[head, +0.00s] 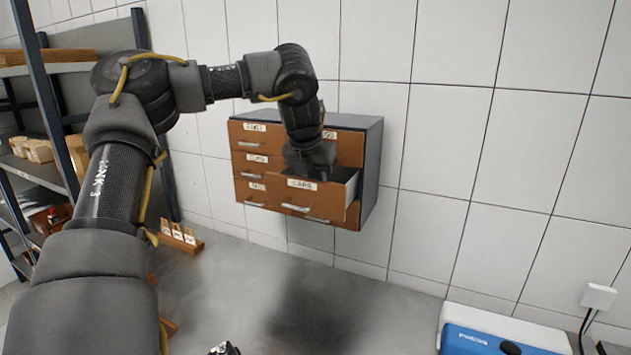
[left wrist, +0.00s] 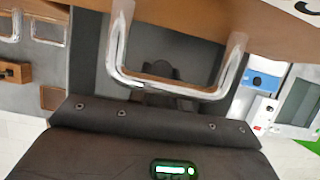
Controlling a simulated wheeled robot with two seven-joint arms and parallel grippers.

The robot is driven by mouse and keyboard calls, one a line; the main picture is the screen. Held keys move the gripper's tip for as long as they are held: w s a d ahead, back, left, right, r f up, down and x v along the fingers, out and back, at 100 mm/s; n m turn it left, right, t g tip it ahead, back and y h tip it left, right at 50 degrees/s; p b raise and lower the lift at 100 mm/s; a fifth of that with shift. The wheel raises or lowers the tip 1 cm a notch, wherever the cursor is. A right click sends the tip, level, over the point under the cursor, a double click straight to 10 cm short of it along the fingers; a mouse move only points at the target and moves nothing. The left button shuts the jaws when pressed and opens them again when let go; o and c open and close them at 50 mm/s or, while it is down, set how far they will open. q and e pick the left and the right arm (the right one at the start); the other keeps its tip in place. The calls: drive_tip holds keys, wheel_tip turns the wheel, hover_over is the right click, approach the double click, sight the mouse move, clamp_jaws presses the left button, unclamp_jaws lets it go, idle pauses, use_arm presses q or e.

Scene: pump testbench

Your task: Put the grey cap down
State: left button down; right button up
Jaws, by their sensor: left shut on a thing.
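My left arm reaches to the drawer cabinet (head: 372,165) on the wall. My left gripper (head: 312,172) points down at the open drawer marked CAPS (head: 272,187), behind the upper edge of its front. The fingers and what they hold are hidden by the gripper body and drawer front. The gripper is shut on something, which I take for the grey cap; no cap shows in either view. In the left wrist view, a bare metal drawer handle (left wrist: 175,88) is close beyond the dark gripper body, with nothing clasping it. My right gripper is not in view.
Other drawers surround the open one. The grey bench (head: 370,305) below is largely clear. A blue case (head: 490,340) stands at the right front. A small wooden rack (head: 180,243) stands at the left, near shelving with boxes (head: 38,150).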

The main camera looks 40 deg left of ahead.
use_arm(q)
drive_tip(key=shift+a+f+b, duration=0.15)
drive_tip(key=shift+f+b, duration=0.15)
drive_tip(key=shift+f, duration=0.35)
drive_tip(key=c, duration=1.3)
unclamp_jaws()
drive_tip(key=shift+r, duration=0.1)
drive_tip(key=shift+r, duration=0.2)
drive_tip(key=shift+r+p, duration=0.65)
drive_tip(key=shift+p, duration=0.05)
drive_tip(key=shift+b+v, duration=0.7)
drive_tip(key=shift+v, duration=0.5)
drive_tip(key=v, duration=0.9)
drive_tip(key=shift+b, duration=0.35)
